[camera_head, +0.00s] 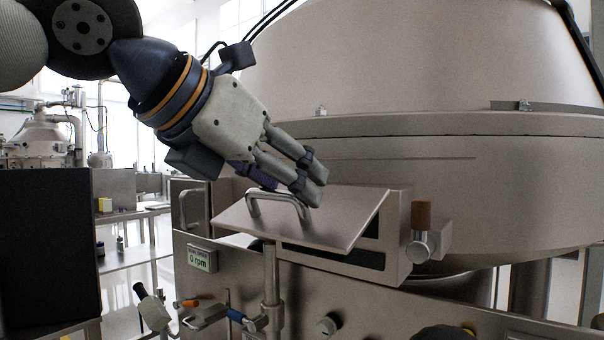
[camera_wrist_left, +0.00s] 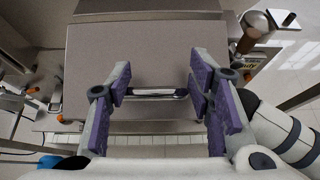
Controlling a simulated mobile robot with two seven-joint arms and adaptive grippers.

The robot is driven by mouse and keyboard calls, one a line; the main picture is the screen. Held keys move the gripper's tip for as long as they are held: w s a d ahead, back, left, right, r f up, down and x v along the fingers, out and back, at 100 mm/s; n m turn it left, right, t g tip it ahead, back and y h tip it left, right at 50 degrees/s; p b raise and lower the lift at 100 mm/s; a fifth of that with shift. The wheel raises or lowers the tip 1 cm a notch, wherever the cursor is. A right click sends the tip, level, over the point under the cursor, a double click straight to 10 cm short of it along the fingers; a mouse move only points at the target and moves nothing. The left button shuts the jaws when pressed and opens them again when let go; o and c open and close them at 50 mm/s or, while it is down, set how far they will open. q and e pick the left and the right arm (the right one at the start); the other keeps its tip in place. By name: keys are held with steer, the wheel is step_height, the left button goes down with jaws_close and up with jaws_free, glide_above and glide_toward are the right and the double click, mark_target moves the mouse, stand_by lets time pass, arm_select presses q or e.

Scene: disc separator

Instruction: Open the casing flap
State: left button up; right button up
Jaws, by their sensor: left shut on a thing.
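The casing flap (camera_head: 330,225) is a flat metal plate on the front of the separator casing (camera_head: 397,235). It sits tilted, and a dark opening shows beneath it and at its right side. Its bar handle (camera_head: 280,196) stands up from the plate. My left gripper (camera_head: 308,190) comes from the upper left and is shut on the handle. In the left wrist view the handle (camera_wrist_left: 158,93) spans between the purple-padded fingers, in front of the flap (camera_wrist_left: 140,50). The exact finger contact is partly hidden. My right gripper is not seen.
A knob with a brown grip (camera_head: 421,222) sticks out right of the flap. A small display reading 0 rpm (camera_head: 202,258) is at the panel's left. Valves and levers (camera_head: 205,315) crowd below. The large separator bowl (camera_head: 450,170) rises behind.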

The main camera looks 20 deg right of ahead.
arm_select(q)
steer(key=o, duration=0.4)
steer(key=shift+w+a+f, duration=0.3)
steer(key=shift+w+f, duration=0.05)
steer(key=shift+w, duration=0.15)
steer(key=shift+w+a+f, duration=0.3)
steer(key=shift+w, duration=0.2)
steer(key=o, duration=0.5)
steer(key=shift+w, duration=0.2)
steer(key=shift+c, duration=0.2)
steer(key=shift+o, duration=1.3)
steer(key=shift+s, duration=0.1)
steer(key=shift+s+r, duration=0.25)
steer(key=shift+r, duration=0.05)
steer(key=shift+s+r, duration=0.1)
steer(key=shift+s, duration=0.1)
steer(key=v, duration=1.1)
steer(key=shift+a+r, duration=0.25)
steer(key=shift+a, duration=0.05)
